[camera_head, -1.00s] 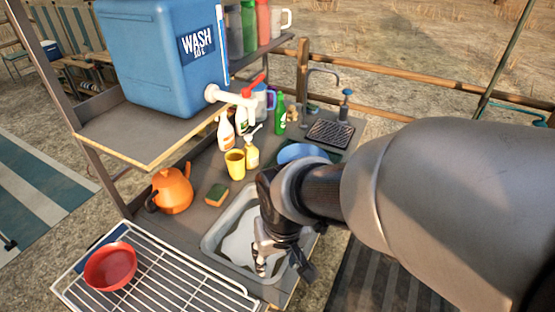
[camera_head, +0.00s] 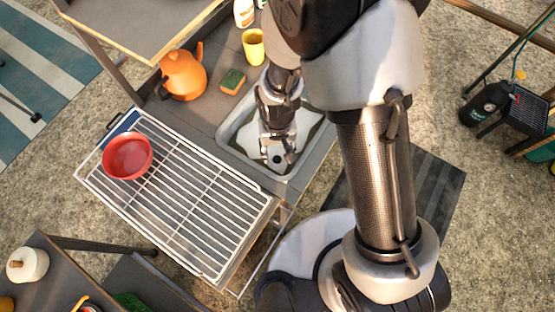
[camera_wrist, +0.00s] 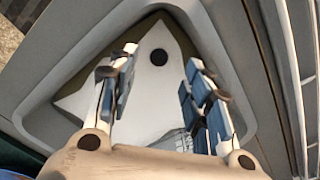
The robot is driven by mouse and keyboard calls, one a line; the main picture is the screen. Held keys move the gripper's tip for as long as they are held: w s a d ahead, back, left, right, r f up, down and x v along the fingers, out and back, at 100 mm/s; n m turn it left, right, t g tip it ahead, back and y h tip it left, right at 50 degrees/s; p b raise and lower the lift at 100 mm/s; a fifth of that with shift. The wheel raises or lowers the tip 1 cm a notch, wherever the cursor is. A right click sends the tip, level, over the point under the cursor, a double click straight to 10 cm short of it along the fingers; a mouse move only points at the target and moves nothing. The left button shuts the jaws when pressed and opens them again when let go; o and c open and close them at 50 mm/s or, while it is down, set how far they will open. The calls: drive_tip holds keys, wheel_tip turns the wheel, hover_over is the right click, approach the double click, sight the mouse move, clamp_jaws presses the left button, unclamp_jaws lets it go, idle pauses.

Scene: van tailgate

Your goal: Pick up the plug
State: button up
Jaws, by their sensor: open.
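My gripper (camera_head: 278,151) is open and points down into the grey sink (camera_head: 234,134). A small dark round thing, seemingly the plug (camera_wrist: 159,57), lies on the pale sink floor. It also shows as a dark spot by the fingertips in the head view (camera_head: 278,159). I cannot tell whether it is a plug or only the drain hole. In the wrist view, my gripper (camera_wrist: 161,62) has its two fingers on either side of the dark round thing, with clear gaps. Nothing is held. The height of the fingertips above it is hard to judge.
A wire rack (camera_head: 200,205) with a red bowl (camera_head: 128,156) adjoins the sink at lower left. The sink walls surround my gripper closely.

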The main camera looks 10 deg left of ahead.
sight(277, 159)
drive_tip(key=f+b, duration=0.1)
drive_tip(key=f, duration=0.1)
drive_tip(key=f+b, duration=0.1)
drive_tip(key=f, duration=0.2)
drive_tip(key=f+b, duration=0.1)
drive_tip(key=f, duration=0.2)
drive_tip(key=shift+w+a+f, duration=0.1)
drive_tip(key=shift+w+f, duration=0.05)
drive_tip(key=shift+w, duration=0.15)
drive_tip(key=shift+c, duration=0.4)
clamp_jaws()
